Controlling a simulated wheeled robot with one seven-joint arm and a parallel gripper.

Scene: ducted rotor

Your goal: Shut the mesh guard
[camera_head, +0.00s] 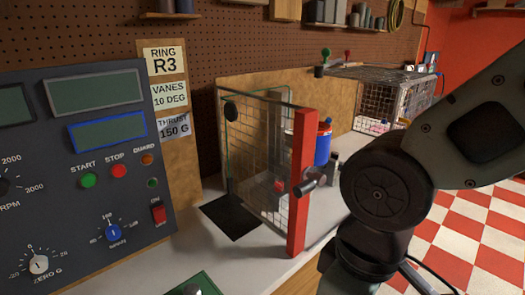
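The mesh guard (258,150) is a wire-mesh panel in a thin frame, standing upright on the pale bench in the middle of the view. A tall red bar (303,180) forms its near edge, and a dark knob-like handle (313,183) sticks out from it to the right. The panel stands out toward me from the wooden backboard, which looks like an open position; its latch side cannot be made out. A small red part shows through the mesh. My gripper is not visible.
A grey control panel (85,160) with dials and buttons stands at the left. Behind the guard are a blue container (323,145) and a wire cage (385,100). A black mat (232,215) lies at the guard's foot. A green object (193,287) sits at the front edge.

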